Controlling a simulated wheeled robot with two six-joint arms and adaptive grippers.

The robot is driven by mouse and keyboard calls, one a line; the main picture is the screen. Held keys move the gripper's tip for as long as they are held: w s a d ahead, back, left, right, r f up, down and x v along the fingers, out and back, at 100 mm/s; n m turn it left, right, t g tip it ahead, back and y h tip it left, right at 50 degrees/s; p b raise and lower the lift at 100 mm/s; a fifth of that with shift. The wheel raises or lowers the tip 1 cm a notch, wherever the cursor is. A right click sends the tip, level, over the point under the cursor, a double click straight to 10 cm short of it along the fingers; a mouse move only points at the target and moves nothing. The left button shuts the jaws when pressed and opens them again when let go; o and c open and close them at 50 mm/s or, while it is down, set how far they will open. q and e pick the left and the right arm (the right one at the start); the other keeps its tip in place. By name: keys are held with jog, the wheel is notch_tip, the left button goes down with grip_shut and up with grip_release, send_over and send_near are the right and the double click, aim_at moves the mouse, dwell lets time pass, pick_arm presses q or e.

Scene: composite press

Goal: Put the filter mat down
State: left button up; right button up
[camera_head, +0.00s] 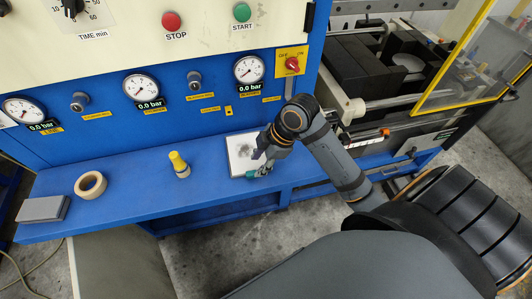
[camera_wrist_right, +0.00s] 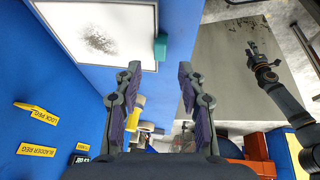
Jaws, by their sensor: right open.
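The filter mat (camera_head: 240,152), a pale square with a grey smudge and a dark rim, lies on the blue ledge. It also shows at the top left of the right wrist view (camera_wrist_right: 98,32), with a teal tab (camera_wrist_right: 160,47) at its edge. My right gripper (camera_wrist_right: 158,80) is open and empty; its fingertips appear just short of the tab, on either side of it in the picture. In the head view my right gripper (camera_head: 262,163) covers the mat's right part. My left gripper (camera_wrist_right: 252,48) shows small in the right wrist view; its jaw state is unclear.
On the blue ledge (camera_head: 130,200) are a yellow-topped bottle (camera_head: 180,164), a tape roll (camera_head: 90,185) and a grey block (camera_head: 43,209). Gauges and knobs line the blue panel behind. A press opening with a yellow-framed guard stands at the right.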

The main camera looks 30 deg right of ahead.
pick_arm(q)
jog(key=shift+s+r+p, duration=0.25)
jog(key=shift+s+p, duration=0.05)
jog(key=shift+s, duration=0.3)
pick_arm(e)
jog(key=v, duration=0.7)
pick_arm(q)
jog(key=shift+d, duration=0.1)
